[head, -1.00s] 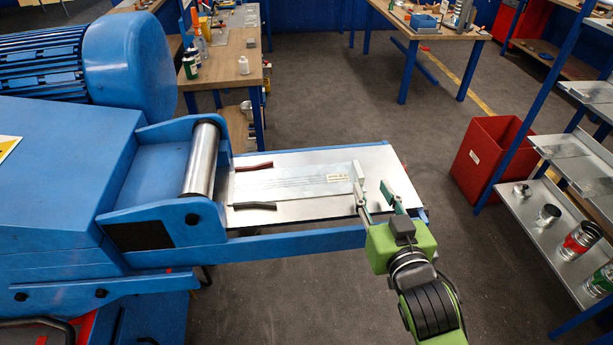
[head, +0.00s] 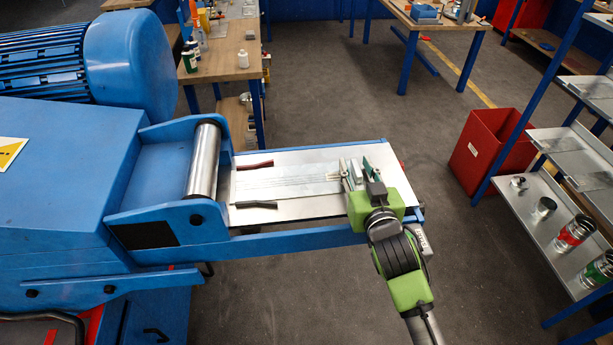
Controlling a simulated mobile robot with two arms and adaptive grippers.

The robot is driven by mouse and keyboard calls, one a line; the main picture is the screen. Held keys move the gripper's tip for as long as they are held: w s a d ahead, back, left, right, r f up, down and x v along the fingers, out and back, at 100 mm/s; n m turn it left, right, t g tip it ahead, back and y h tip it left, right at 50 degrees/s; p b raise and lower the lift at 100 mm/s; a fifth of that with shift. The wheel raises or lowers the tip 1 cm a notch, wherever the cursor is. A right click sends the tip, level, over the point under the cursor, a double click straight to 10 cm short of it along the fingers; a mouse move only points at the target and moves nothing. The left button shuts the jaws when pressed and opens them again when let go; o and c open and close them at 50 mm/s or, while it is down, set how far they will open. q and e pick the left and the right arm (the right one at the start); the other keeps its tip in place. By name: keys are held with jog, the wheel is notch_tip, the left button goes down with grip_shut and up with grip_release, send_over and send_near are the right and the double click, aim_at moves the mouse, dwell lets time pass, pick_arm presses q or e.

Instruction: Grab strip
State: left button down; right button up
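The strip (head: 290,183) is a thin, pale metal sheet lying flat on the light plate of the blue machine's feed table (head: 300,209). My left gripper is out of view.
A dark red bar (head: 255,165) and a black bar (head: 254,204) lie on the plate beside the strip. A red bin (head: 487,150) and a metal shelf rack (head: 545,195) stand to the right. The floor between is clear.

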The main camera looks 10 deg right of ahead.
grip_shut()
jog(key=shift+r, duration=0.15)
